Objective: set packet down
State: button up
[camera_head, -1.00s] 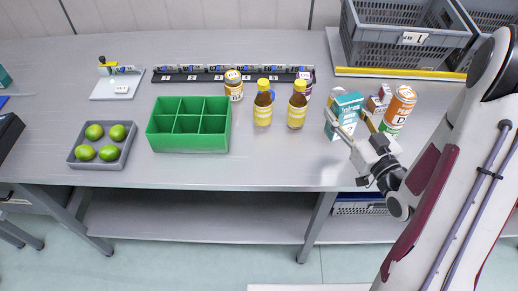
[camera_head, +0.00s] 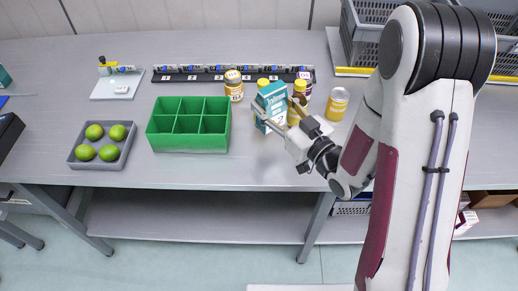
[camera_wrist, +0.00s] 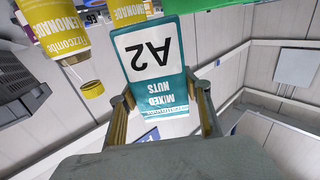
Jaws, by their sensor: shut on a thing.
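The packet is a teal and white carton (camera_head: 270,104) in the head view. In the wrist view the packet (camera_wrist: 157,65) shows "A2" and "MIXED NUTS" upside down. My gripper (camera_head: 287,122) is shut on the packet. In the wrist view its two fingers (camera_wrist: 163,113) lie along the packet's left and right sides. The packet is upright with a slight tilt in the head view, in front of the two yellow-capped bottles. I cannot tell whether its base touches the grey table (camera_head: 190,172).
Yellow-labelled lemonade bottles (camera_wrist: 52,30) stand close to the packet. A green divided bin (camera_head: 188,143) and a grey tray of limes (camera_head: 75,160) are left. Table between bin and packet is clear.

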aim_at(259, 100)
jog(key=shift+a+r+m+t+h, duration=0.65)
jog(key=shift+a+r+h, duration=0.5)
jog(key=shift+a, duration=2.65)
jog(key=shift+a+r+m+t+h, duration=0.45)
jog(key=shift+a+r+m+h, duration=0.7)
jog(key=shift+a, duration=2.6)
jog(key=d+m+h, duration=0.2)
jog(key=d+h, duration=0.1)
jog(key=h, duration=0.1)
jog(key=s+d+f+m+h, duration=0.1)
jog(key=d+m+h, duration=0.2)
jog(key=d+h, duration=0.1)
jog(key=d+m+h, duration=0.2)
jog(key=d+h, duration=0.2)
jog(key=shift+s+f+m, duration=0.2)
jog(key=shift+m, duration=0.2)
jog(key=shift+s+d+f+h, duration=0.15)
jog(key=shift+s+d+h, duration=0.05)
jog(key=shift+d+h, duration=0.3)
jog(key=shift+f, duration=0.1)
jog(key=shift+a+f, duration=0.1)
jog(key=shift+f, duration=2.75)
